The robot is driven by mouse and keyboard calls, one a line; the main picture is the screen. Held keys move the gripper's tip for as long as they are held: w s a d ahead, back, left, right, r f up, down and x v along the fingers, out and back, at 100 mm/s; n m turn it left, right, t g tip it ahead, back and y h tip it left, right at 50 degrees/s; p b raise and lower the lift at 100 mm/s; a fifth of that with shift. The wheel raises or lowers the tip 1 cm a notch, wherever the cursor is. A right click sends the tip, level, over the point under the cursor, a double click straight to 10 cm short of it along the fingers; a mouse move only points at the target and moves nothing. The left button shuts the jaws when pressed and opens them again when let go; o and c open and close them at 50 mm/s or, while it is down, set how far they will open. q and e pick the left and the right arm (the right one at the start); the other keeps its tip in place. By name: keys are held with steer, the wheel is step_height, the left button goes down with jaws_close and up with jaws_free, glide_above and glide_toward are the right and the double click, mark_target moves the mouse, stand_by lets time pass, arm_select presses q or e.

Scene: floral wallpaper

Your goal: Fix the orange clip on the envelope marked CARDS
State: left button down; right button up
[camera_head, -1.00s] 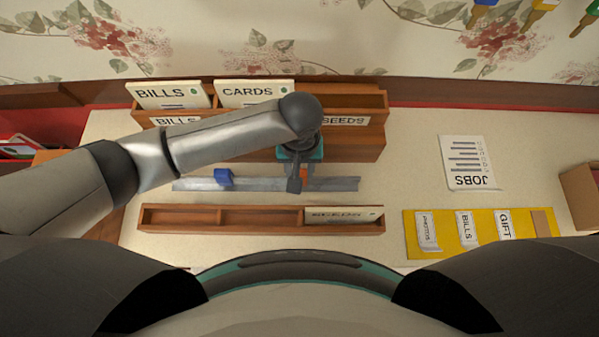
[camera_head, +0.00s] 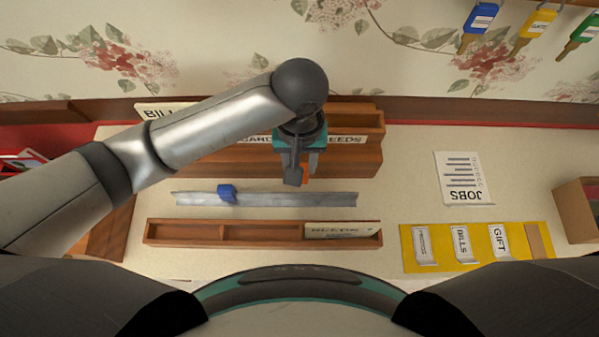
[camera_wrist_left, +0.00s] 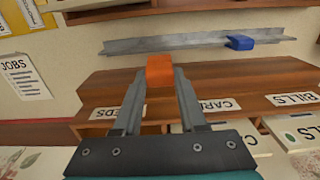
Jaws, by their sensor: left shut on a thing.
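My left gripper (camera_head: 300,178) is shut on the orange clip (camera_head: 305,181). In the left wrist view the clip (camera_wrist_left: 160,70) sits between the fingertips (camera_wrist_left: 160,82). It is held above the front of the wooden sorter (camera_head: 340,160), apart from the rail. The envelope marked CARDS is hidden behind my left arm in the head view and mostly behind the gripper in the wrist view. The sorter's CARDS label shows in the wrist view (camera_wrist_left: 219,105). My right gripper is not in view.
A metal rail (camera_head: 290,199) with a blue clip (camera_head: 227,192) lies in front of the sorter. A low wooden tray (camera_head: 185,233) holds a SEEDS envelope (camera_head: 340,230). The BILLS envelope (camera_head: 153,110) stands in the sorter's left. A JOBS sheet (camera_head: 462,178) lies right.

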arm_select(q)
step_height(320, 180, up, 8)
steer(key=shift+r+p, duration=0.15)
steer(key=shift+p, duration=0.65)
steer(key=w+a+r+p, duration=0.7)
steer(key=w+a+p, duration=0.25)
steer(key=w, duration=0.25)
steer(key=f+b, duration=0.2)
steer(key=b, duration=0.1)
steer(key=d+f+b, duration=0.1)
steer(key=f+b, duration=0.2)
steer(key=shift+f+b, duration=0.3)
steer(key=shift+f, duration=0.85)
steer(key=shift+f, duration=0.35)
jaws_free()
stand_by(0.4)
